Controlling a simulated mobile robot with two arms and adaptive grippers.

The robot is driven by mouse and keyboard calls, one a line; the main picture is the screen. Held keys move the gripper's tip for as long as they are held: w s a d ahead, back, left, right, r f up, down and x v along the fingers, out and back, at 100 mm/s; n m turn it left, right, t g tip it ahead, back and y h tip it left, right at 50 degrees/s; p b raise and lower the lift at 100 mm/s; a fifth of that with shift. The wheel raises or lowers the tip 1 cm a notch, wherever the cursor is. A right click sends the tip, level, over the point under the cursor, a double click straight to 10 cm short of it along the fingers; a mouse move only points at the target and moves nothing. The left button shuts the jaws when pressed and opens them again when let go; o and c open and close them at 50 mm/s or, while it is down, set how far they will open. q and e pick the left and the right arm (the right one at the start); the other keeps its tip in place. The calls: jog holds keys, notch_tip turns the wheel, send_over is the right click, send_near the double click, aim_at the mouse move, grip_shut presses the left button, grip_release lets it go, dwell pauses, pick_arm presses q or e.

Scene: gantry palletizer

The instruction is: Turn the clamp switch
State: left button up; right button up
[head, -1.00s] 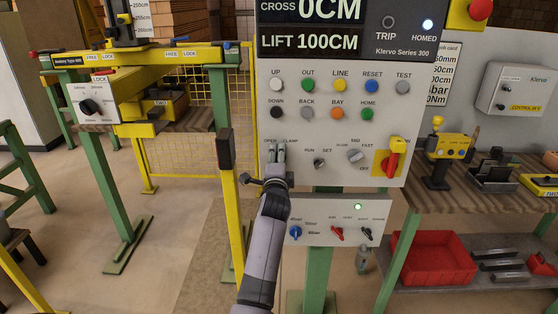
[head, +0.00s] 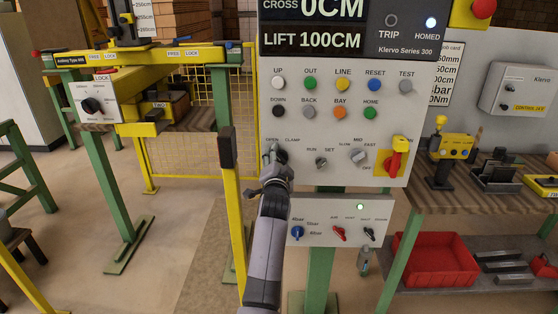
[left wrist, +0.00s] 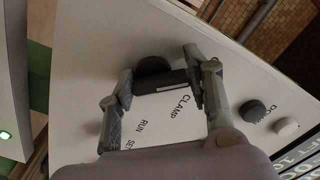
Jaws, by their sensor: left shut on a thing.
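The clamp switch is a black knob (left wrist: 152,66) with a dark bar handle, seen in the left wrist view beside the printed word CLAMP. My left gripper (left wrist: 161,80) has one finger on each side of the handle and is shut on it. In the head view my left gripper (head: 276,154) is at the OPEN/CLAMP label on the grey control panel (head: 300,172), and it hides most of the switch. My right gripper is not in view.
Coloured push buttons sit above, with a black DOWN button (head: 279,112) nearest. The RUN/SET knob (head: 321,163) is close on the right. A smaller switch box (head: 318,233) hangs below. A yellow post (head: 235,215) stands just left of my arm.

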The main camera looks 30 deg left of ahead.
pick_arm(q)
jog(key=shift+f, duration=0.15)
jog(key=o, duration=1.2)
jog(key=shift+c, duration=0.2)
